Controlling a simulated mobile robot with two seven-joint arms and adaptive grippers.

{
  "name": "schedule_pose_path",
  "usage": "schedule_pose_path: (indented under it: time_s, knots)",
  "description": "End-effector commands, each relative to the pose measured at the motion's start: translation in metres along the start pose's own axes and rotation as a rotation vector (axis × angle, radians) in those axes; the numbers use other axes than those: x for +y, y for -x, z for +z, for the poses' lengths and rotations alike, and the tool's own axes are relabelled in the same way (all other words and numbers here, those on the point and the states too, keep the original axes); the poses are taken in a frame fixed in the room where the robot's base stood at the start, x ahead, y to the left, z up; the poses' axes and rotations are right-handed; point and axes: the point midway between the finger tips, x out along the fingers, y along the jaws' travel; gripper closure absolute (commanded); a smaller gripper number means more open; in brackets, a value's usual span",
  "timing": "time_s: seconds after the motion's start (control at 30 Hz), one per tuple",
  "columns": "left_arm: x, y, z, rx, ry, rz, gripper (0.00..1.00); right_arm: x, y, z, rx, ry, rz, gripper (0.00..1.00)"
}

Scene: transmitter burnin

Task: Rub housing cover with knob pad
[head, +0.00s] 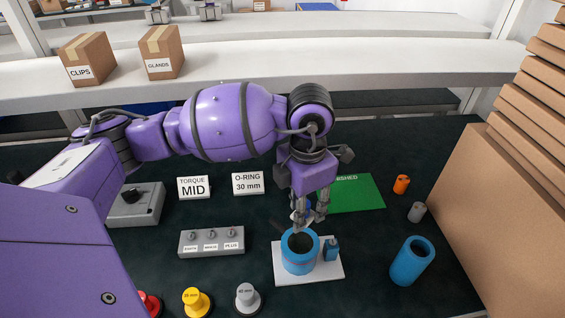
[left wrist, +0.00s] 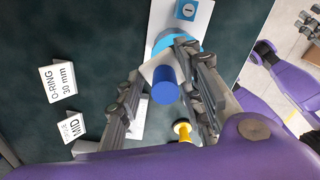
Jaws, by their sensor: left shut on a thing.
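My left gripper (head: 311,212) is shut on the knob pad, a blue knob (left wrist: 164,86) with a pale flat pad (left wrist: 150,70), between its fingers in the left wrist view. In the head view the fingers mostly hide it. The gripper points down just above a blue round housing (head: 299,262) with a dark top, on a white board (head: 322,274). The housing also shows in the left wrist view (left wrist: 163,44), partly behind the pad. I cannot tell whether the pad touches the housing cover. My right gripper is not in view.
A small blue block (head: 331,250) stands beside the housing. A blue hollow cylinder (head: 407,262), grey (head: 417,212) and orange (head: 401,184) pieces stand right. A switch box (head: 211,242), yellow (head: 196,302) and grey (head: 247,298) knobs lie left. Cartons (head: 500,210) line the right edge.

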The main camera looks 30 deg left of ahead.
Motion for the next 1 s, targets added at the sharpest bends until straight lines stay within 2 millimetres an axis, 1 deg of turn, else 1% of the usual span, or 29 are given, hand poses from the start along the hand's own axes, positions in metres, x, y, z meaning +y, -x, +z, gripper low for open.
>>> schedule_pose_path:
  time_s: [0.03,0.1,0.2,0.3,0.53,0.8,0.87,1.0]
  knots:
    - [0.003,0.01,0.002,-0.007,0.001,0.005,0.9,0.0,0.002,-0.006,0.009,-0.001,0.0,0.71]
    - [0.005,0.016,0.002,-0.007,0.001,0.005,0.9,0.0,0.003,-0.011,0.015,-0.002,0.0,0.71]
    - [0.007,0.022,0.001,-0.006,0.001,0.003,0.9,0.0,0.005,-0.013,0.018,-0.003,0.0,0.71]
    - [0.009,0.023,0.001,-0.005,0.0,0.002,0.9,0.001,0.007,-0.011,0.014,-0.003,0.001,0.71]
    - [0.009,0.022,0.0,-0.003,0.001,0.001,0.9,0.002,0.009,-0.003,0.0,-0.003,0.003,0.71]
    - [0.008,0.021,0.0,-0.002,0.001,0.001,0.9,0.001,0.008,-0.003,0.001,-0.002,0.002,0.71]
    - [0.008,0.018,-0.002,-0.001,0.002,0.001,0.9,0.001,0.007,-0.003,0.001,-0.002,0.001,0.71]
    - [0.001,0.003,-0.008,0.001,-0.002,-0.001,0.9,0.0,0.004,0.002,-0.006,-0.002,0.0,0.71]
